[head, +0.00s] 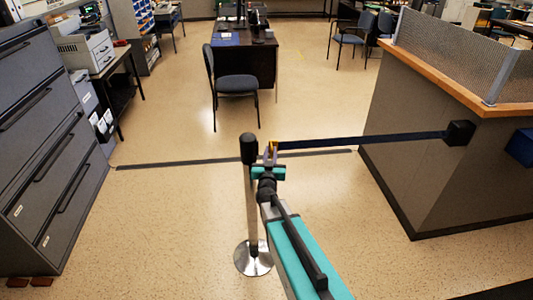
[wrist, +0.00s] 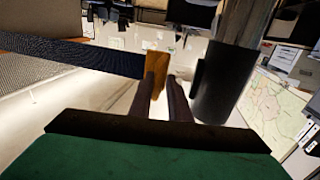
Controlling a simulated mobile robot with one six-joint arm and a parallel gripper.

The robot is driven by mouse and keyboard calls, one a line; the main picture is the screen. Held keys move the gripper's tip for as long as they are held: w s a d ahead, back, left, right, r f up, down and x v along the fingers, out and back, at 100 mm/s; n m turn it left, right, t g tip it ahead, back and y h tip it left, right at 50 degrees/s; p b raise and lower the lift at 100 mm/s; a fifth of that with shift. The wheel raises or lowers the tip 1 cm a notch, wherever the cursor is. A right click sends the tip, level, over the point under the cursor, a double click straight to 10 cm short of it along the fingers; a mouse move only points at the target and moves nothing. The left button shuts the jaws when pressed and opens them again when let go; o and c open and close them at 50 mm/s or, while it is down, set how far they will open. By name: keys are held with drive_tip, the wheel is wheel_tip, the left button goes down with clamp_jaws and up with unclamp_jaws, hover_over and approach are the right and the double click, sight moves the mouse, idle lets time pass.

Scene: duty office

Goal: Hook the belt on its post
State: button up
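The belt (head: 360,141) is a dark blue band. It runs taut from a black cassette (head: 460,133) on the counter's side to an orange end piece (wrist: 156,65). My gripper (head: 270,152) is shut on this end piece, which sits between the fingertips in the wrist view (wrist: 161,77). The post (head: 251,205) stands upright just left of my gripper, with a black head (head: 248,148) and a round silver base. In the wrist view the black post head (wrist: 225,75) is right of the end piece, with a gap between them. A raised catch (wrist: 197,77) shows on its near side.
The wood-topped counter (head: 430,165) stands at right and grey drawer cabinets (head: 50,130) at left. A dark strip (head: 180,162) crosses the floor behind the post. A chair (head: 232,85) and desk are farther back. Floor around the post is clear.

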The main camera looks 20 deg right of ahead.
drive_tip(key=shift+s, duration=0.15)
drive_tip(key=p+v, duration=0.5)
drive_tip(key=v, duration=0.8)
drive_tip(key=shift+s+a+p, duration=0.2)
drive_tip(key=shift+p, duration=0.1)
idle(0.6)
idle(0.6)
